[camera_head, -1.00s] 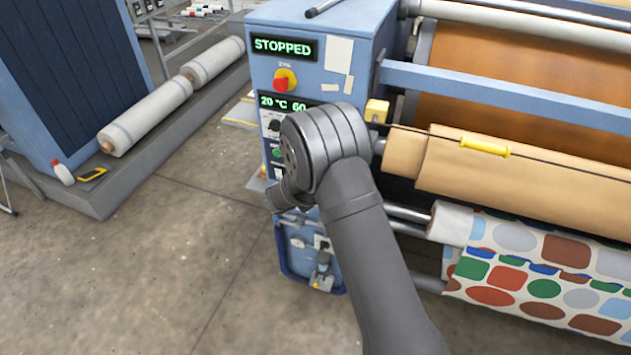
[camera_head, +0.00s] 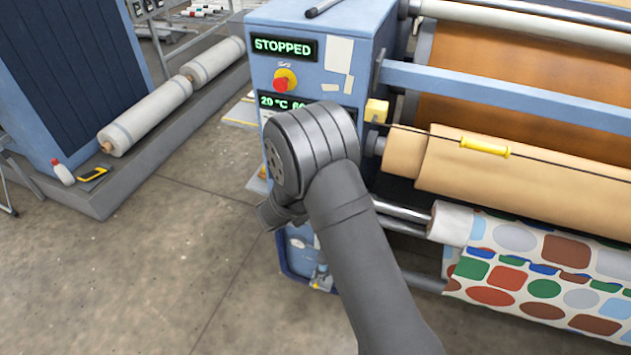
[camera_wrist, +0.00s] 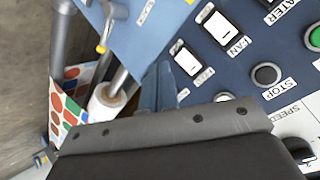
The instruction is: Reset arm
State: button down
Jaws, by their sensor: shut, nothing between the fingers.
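My gripper shows in the wrist view (camera_wrist: 158,88) as two narrow fingers together, shut and empty, in front of the blue control panel (camera_wrist: 225,72). White rocker switches, one labelled FAN (camera_wrist: 223,28), lie close beyond the fingers, to their right. I cannot tell whether the fingertips touch the panel. In the head view my dark arm covers the lower panel and hides the fingers. The calender press (camera_head: 372,40) carries a display reading STOPPED (camera_head: 283,47) and a red stop knob (camera_head: 284,80).
A tan roll (camera_head: 540,190) and a patterned fabric (camera_head: 530,280) lie right of my arm. A yellow handle (camera_head: 485,147) hangs on a cord. Wrapped rolls (camera_head: 150,115) rest on a grey plinth at left. The floor (camera_head: 130,270) at lower left is clear.

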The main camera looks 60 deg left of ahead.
jog(key=shift+w, duration=0.1)
jog(key=s+d, duration=0.1)
jog(key=s, duration=0.1)
jog(key=d, duration=0.1)
jog(key=shift+s+d+f, duration=0.25)
jog(key=shift+s+d, duration=0.1)
jog(key=shift+s, duration=0.05)
dwell(0.4)
